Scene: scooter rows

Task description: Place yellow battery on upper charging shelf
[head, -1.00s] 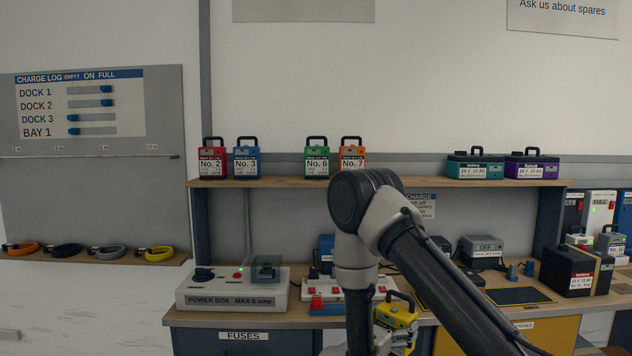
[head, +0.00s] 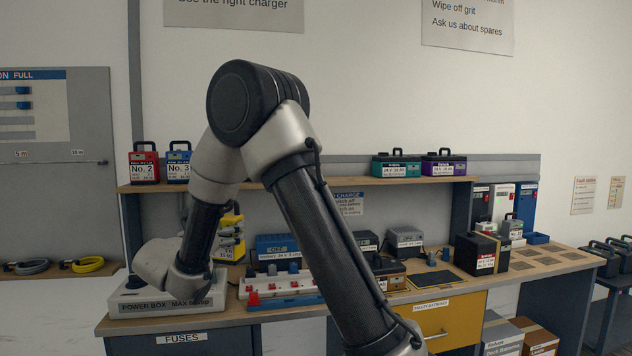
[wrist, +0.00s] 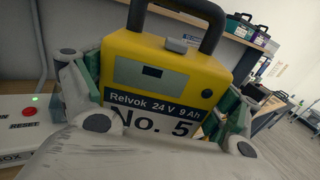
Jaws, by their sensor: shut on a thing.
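The yellow battery (head: 230,251), marked No. 5 with a dark carry handle, is raised above the bench and partly hidden behind my arm in the head view. It fills the middle of the wrist view (wrist: 165,75), slightly tilted there. My gripper (wrist: 155,105) is shut on its two sides, with a finger at each side. In the head view my gripper (head: 227,236) is mostly hidden by my wrist. The upper shelf (head: 330,185) lies above and behind the battery. Its middle is hidden by my arm.
On the shelf stand the red No. 2 (head: 144,164) and blue No. 3 (head: 178,168) batteries at left, teal (head: 396,165) and purple (head: 444,164) ones at right. Bare shelf shows left of the teal one. The power box (head: 165,300) and chargers (head: 404,240) stand on the bench.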

